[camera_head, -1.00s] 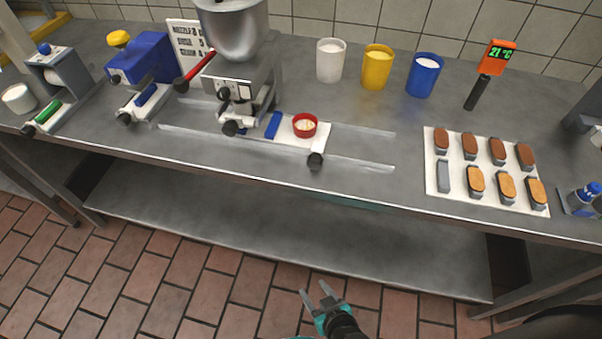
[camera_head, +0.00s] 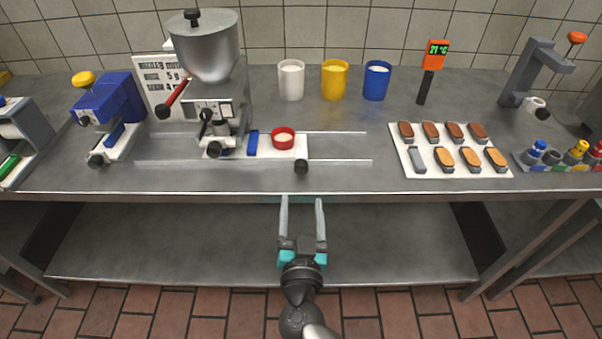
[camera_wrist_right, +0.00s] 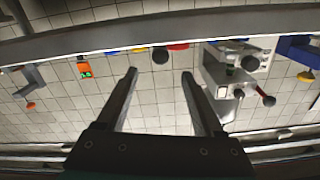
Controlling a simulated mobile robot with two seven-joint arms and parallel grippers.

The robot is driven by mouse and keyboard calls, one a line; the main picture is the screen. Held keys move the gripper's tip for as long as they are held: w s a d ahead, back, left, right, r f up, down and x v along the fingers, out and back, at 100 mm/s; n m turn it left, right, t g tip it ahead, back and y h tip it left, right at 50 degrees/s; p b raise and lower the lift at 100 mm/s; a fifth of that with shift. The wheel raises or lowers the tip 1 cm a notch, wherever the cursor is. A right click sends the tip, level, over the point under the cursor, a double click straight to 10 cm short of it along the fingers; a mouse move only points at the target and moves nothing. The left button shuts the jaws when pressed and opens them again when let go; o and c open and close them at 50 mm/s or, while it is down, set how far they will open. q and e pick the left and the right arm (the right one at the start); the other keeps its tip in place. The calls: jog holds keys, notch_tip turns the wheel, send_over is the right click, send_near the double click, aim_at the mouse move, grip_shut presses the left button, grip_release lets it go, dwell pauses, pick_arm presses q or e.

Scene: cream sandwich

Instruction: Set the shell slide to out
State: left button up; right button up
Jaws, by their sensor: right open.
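A white slide plate (camera_head: 262,152) lies on metal rails under the steel filling machine. It carries a blue block (camera_head: 253,142) and a red cup (camera_head: 284,138) with pale filling, and has a black knob (camera_head: 301,166) at its front right. A second white slide (camera_head: 123,141) with a black knob sits at the blue machine to the left. I cannot tell from any label which is the shell slide. My right gripper (camera_head: 302,202) is open and empty, in front of the counter edge below the red cup's knob. My left gripper is not in view.
The steel filling machine (camera_head: 207,50) with a red lever stands behind the slide. White, yellow and blue cups (camera_head: 377,82) stand at the back. A white tray (camera_head: 408,160) of brown and orange pieces is at right. The counter's front edge (camera_head: 430,187) lies beyond my gripper.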

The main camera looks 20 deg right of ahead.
aim_at(301, 172)
jog(key=b+x, duration=0.2)
jog(key=x, duration=0.5)
jog(key=shift+f, duration=0.15)
jog(key=b+x, duration=0.1)
jog(key=x, duration=0.1)
jog(key=shift+w, duration=0.45)
jog(key=shift+w+d, duration=0.1)
jog(key=shift+w, duration=0.2)
jog(key=c, duration=0.7)
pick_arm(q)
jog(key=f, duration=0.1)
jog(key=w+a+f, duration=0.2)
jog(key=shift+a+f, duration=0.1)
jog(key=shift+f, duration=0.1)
pick_arm(e)
grip_shut()
